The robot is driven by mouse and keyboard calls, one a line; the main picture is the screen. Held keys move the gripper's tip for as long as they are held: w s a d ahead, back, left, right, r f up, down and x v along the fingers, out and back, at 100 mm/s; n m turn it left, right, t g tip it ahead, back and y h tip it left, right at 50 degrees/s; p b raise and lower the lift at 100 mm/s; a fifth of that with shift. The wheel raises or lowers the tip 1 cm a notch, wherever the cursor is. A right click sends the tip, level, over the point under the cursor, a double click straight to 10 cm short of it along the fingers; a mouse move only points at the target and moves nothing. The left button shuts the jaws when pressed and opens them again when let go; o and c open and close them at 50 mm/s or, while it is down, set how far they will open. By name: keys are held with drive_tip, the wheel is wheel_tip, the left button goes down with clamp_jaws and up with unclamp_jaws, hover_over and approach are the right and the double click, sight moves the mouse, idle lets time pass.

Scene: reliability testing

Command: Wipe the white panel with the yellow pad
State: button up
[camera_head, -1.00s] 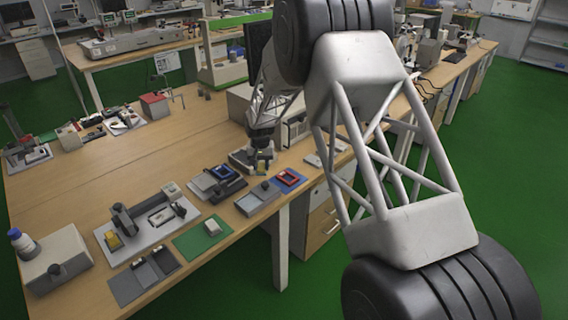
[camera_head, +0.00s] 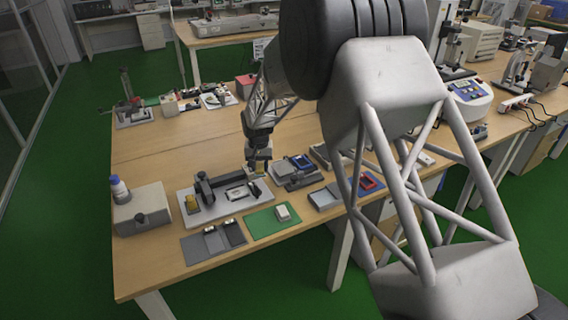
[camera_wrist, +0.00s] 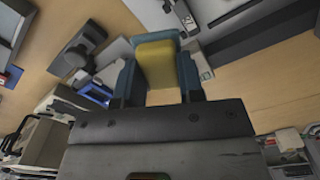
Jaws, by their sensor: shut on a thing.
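My gripper (camera_wrist: 158,55) is shut on the yellow pad (camera_wrist: 158,64), which sits between the two dark blue-grey fingers in the wrist view. In the head view my gripper (camera_head: 258,162) hangs above the bench by the back right corner of a white base plate (camera_head: 213,217). The plate bears a dark bracket, a yellow block (camera_head: 191,204) at its left end, and a small pale, dark-edged panel (camera_head: 238,193). I cannot tell for sure which of these is the white panel. The pad looks apart from the plate.
A grey box (camera_head: 143,210) with a blue-capped bottle (camera_head: 119,189) stands to the left. A grey tray (camera_head: 213,243) and a green mat (camera_head: 262,224) with a white block (camera_head: 283,212) lie in front. Trays with a blue frame (camera_head: 301,162) and a red frame (camera_head: 367,182) lie right.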

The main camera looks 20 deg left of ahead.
drive_tip(key=s+a+n, duration=0.1)
drive_tip(key=s+a, duration=0.6)
drive_tip(key=a, duration=0.2)
drive_tip(key=shift+s+a+r+n, duration=0.15)
drive_tip(key=shift+s+r+n, duration=0.05)
drive_tip(key=shift+r+n, duration=0.15)
